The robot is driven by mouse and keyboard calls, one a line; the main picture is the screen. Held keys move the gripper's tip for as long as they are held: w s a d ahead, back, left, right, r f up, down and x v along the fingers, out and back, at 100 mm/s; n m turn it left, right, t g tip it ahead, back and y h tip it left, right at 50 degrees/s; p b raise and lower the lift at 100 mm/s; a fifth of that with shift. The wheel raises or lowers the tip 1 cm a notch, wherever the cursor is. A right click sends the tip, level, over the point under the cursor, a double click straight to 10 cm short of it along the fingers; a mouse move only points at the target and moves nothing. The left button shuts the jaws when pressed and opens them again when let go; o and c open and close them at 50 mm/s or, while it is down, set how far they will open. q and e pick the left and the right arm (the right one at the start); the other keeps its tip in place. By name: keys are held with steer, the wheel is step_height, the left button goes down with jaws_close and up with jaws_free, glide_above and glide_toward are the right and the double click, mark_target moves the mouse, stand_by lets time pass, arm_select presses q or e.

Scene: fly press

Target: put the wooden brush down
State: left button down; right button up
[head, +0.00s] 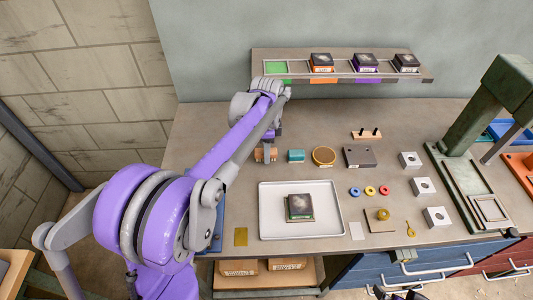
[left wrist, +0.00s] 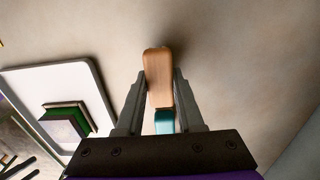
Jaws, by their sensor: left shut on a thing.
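The wooden brush (head: 265,156) is a small orange-brown block at the back left of the workbench, left of a teal block (head: 296,156). My left gripper (head: 267,148) points down over it and is shut on it. In the left wrist view the brush (left wrist: 158,72) sits between the two fingers (left wrist: 160,88), with a soft shadow on the bench beside it. I cannot tell whether its underside touches the bench. The teal block also shows there (left wrist: 164,122), partly hidden by the gripper. Dark tips at the bottom edge of the head view may be my right gripper (head: 397,293).
A white tray (head: 275,230) holding a dark framed piece (head: 300,207) lies in front. Right of the teal block are a round brass-coloured disc (head: 324,156) and a grey block (head: 359,157). A shelf (head: 345,77) runs behind. A green press (head: 470,130) stands right. Bare bench lies left of the brush.

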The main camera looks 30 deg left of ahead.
arm_select(q)
steer(key=shift+f, duration=0.5)
steer(key=shift+f, duration=0.1)
steer(key=c, duration=0.5)
jaws_free()
steer(key=shift+c, duration=0.2)
steer(key=shift+r, duration=0.25)
step_height(320, 180, up, 12)
steer(key=shift+p, duration=0.4)
steer(key=shift+f, duration=0.15)
